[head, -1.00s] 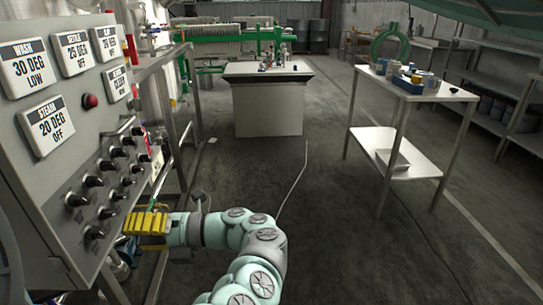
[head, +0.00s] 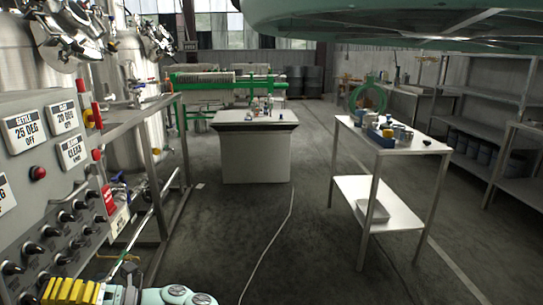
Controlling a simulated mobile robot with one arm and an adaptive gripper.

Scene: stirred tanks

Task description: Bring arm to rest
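My gripper (head: 72,291) shows at the bottom left of the head view, with yellow fingers pointing left toward the control panel. It is low, beside the lower edge of the panel's knobs. The bottom edge of the picture cuts part of it off, and I cannot tell whether its fingers are open or shut. Part of my pale green arm (head: 178,296) shows to its right along the bottom edge.
The grey control panel (head: 22,172) with black knobs and labels stands close at left, with steel tanks (head: 62,75) behind. A white-topped table (head: 256,150) stands ahead, a two-shelf cart (head: 348,190) at right. A cable (head: 270,245) crosses the open floor between.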

